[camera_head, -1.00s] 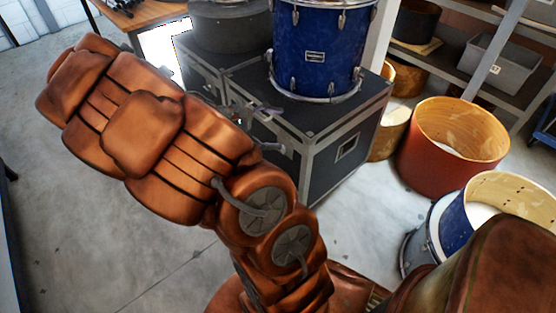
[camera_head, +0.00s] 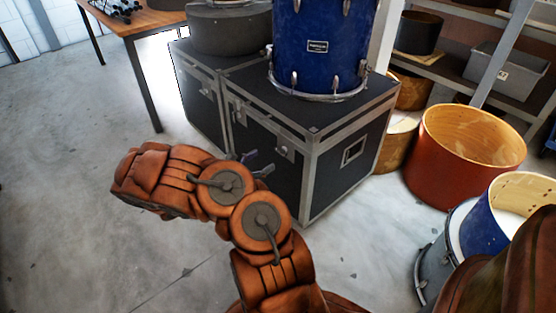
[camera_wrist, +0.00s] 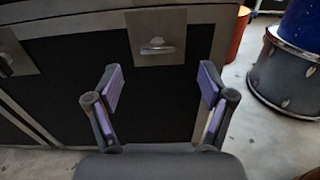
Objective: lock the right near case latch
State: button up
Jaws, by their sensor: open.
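The near black case (camera_head: 345,170) has grey metal edges and carries a blue drum. Its right near latch (camera_head: 285,152) sits high on the front face. In the wrist view this latch (camera_wrist: 157,47) is a small metal piece on a grey plate, roughly level; whether it is locked I cannot tell. A second latch (camera_head: 239,117) is further left on the same face and is cut by the left edge in the wrist view. My gripper (camera_head: 256,164) is open and empty before the front face, below and left of the right latch. In the wrist view my gripper (camera_wrist: 160,85) has the latch centred beyond its fingertips.
The blue drum (camera_head: 318,50) stands on the case. A second case (camera_head: 200,90) with a dark round case on it adjoins at left. An orange drum shell (camera_head: 460,150) and a blue drum (camera_head: 490,220) stand on the right. The floor at left is clear.

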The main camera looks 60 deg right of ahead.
aim_at(279, 152)
jog(key=f+b+x, duration=0.1)
jog(key=b+x, duration=0.1)
jog(key=x, duration=0.5)
jog(key=shift+d, duration=0.4)
jog(key=c, duration=1.2)
